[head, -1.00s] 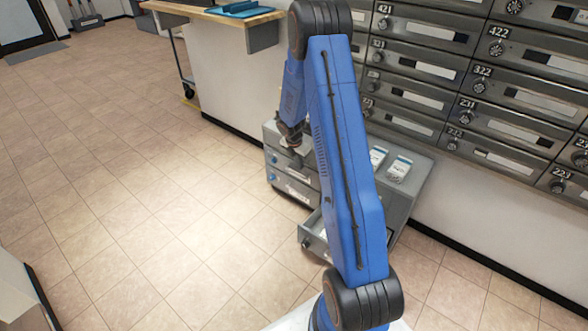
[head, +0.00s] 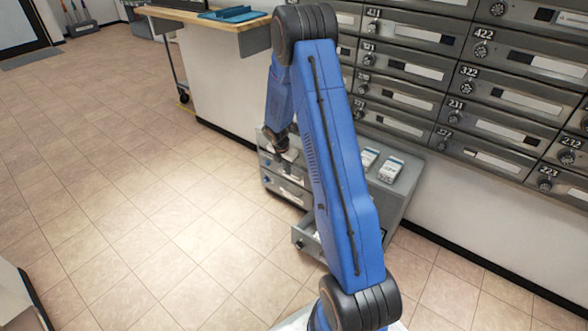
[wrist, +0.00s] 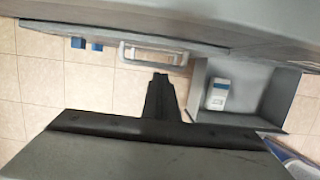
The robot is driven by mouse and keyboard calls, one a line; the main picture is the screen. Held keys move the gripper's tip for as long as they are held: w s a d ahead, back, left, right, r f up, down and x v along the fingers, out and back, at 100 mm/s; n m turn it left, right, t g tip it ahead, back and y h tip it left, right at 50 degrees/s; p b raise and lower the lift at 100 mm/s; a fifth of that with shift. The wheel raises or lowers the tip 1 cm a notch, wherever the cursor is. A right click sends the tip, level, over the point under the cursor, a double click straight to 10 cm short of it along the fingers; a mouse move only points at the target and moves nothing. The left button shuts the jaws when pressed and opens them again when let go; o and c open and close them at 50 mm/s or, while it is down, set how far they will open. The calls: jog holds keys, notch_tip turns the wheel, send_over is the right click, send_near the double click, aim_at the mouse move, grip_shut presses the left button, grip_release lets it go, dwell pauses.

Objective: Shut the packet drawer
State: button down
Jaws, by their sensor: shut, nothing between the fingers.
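The packet drawer (head: 303,241) stands pulled out at the lower front of a low grey cabinet (head: 400,205), partly hidden behind my arm in the head view. In the wrist view the open drawer (wrist: 288,102) lies to the right, with a white and blue packet (wrist: 218,95) inside. My gripper (wrist: 160,82) shows there as dark, shut fingers, empty, beside the drawer's left wall. A pale bar handle (wrist: 154,54) of the cabinet is just beyond the fingertips. The head view hides the fingers; I cannot tell whether they touch anything.
Other cabinet drawers (head: 287,188) at the left are closed. White packets (head: 390,170) lie on the cabinet top. Numbered mailboxes (head: 420,70) line the wall. A counter with a blue tray (head: 235,14) stands behind. The tiled floor (head: 150,220) to the left is clear.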

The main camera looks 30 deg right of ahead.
jog(key=v, duration=0.9)
jog(key=shift+r, duration=0.2)
jog(key=shift+w+a, duration=0.1)
jog(key=shift+a, duration=0.05)
jog(key=s+a+r+m+t, duration=0.1)
jog(key=s+a+r+m, duration=0.5)
jog(key=s+r, duration=0.45)
jog(key=s+a+r+m+t, duration=0.1)
jog(key=s+a+r+m, duration=0.5)
jog(key=r, duration=0.7)
jog(key=s+a+r+m+y, duration=0.1)
jog(key=s+a+r+m, duration=0.1)
jog(key=s, duration=0.6)
jog(key=s+a+r+m+t, duration=0.1)
jog(key=s+a+m, duration=0.2)
jog(key=s, duration=0.6)
jog(key=s+a+r+m+y, duration=0.1)
jog(key=s+a+r+m, duration=0.1)
jog(key=s+m, duration=0.3)
jog(key=s+a, duration=0.1)
jog(key=s, duration=0.2)
jog(key=shift+s+r+t+y, duration=0.3)
jog(key=shift+r+t, duration=0.1)
